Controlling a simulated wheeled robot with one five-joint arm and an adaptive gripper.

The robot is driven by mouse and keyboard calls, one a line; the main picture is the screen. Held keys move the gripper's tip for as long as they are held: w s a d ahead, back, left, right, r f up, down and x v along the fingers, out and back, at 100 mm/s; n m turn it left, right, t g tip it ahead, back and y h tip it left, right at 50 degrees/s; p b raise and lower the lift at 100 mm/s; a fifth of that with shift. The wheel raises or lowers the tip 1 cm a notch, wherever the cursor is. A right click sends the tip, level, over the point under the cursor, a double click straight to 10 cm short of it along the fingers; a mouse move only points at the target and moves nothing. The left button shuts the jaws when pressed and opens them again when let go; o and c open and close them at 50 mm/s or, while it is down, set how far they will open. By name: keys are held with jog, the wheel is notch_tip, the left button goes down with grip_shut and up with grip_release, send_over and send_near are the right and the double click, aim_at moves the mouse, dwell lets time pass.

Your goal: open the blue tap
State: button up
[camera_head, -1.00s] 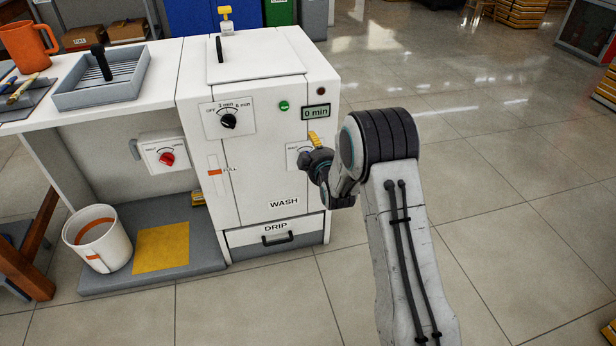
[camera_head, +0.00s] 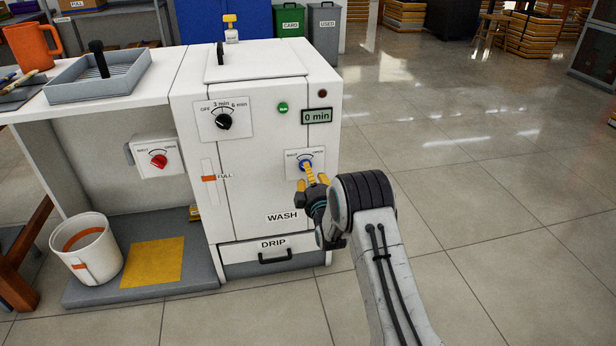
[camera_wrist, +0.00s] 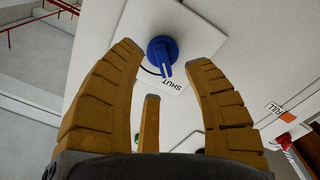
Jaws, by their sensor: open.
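The blue tap (camera_head: 305,164) is a round knob on a white plate on the front of the white wash machine (camera_head: 250,190). In the wrist view the blue tap (camera_wrist: 163,56) shows just beyond my fingertips, with its pointer toward the word SHUT. My gripper (camera_head: 311,178) has yellow fingers spread open in front of the tap, a little below it. In the wrist view my gripper (camera_wrist: 166,62) has fingers on both sides of the knob and a third finger below. Nothing is held; I cannot tell whether any finger touches the knob.
A red tap (camera_head: 158,162) is on a plate to the left, also in the wrist view (camera_wrist: 285,139). The timer dial (camera_head: 222,121), 0 min display (camera_head: 317,116) and DRIP drawer (camera_head: 272,253) are on the machine. A white bucket (camera_head: 85,250) stands left.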

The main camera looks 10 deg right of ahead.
jog(key=shift+w+b, duration=0.85)
jog(key=shift+w, duration=1)
grip_shut()
